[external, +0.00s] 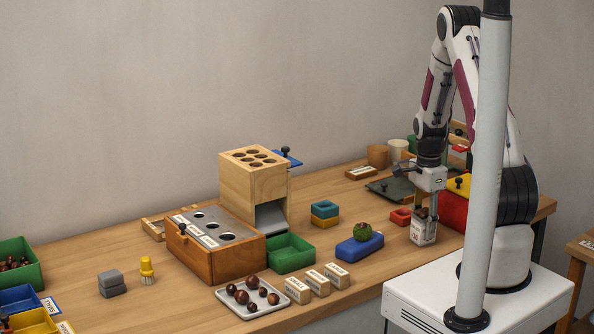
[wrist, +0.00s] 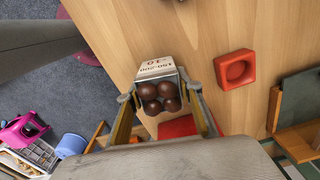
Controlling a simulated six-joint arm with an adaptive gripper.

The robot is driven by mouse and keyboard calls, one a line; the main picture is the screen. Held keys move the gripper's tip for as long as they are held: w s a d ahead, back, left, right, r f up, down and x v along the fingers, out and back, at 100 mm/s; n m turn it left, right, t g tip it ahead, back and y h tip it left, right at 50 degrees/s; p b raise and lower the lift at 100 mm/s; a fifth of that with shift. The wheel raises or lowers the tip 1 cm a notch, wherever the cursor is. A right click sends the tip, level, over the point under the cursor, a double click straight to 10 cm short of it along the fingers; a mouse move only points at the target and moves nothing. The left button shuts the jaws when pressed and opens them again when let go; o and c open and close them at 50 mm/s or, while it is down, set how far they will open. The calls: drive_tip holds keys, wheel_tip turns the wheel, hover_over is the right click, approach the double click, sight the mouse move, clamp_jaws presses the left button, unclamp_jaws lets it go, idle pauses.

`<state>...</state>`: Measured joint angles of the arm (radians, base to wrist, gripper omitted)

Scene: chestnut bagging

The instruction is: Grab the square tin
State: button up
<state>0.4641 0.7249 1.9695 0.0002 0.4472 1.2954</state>
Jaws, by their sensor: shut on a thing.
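The square tin (external: 422,235) is a small pale metal box near the front edge of the table at the right, below my wrist. In the wrist view the tin (wrist: 157,67) shows a white printed label, and several brown chestnuts (wrist: 159,98) fill its open top. My gripper (external: 424,212) points down with its fingers on opposite sides of the tin. The gripper (wrist: 160,92) is shut on the tin. I cannot tell whether the tin's base touches the table.
A red square dish (external: 400,216) is close beside the tin. A red and yellow box (external: 454,206) stands at the right. A wooden sorter (external: 215,249) and a chestnut tray (external: 235,302) are farther left.

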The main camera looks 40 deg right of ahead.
sight(424, 217)
drive_tip(key=shift+r, duration=0.1)
drive_tip(key=shift+r, duration=4.9)
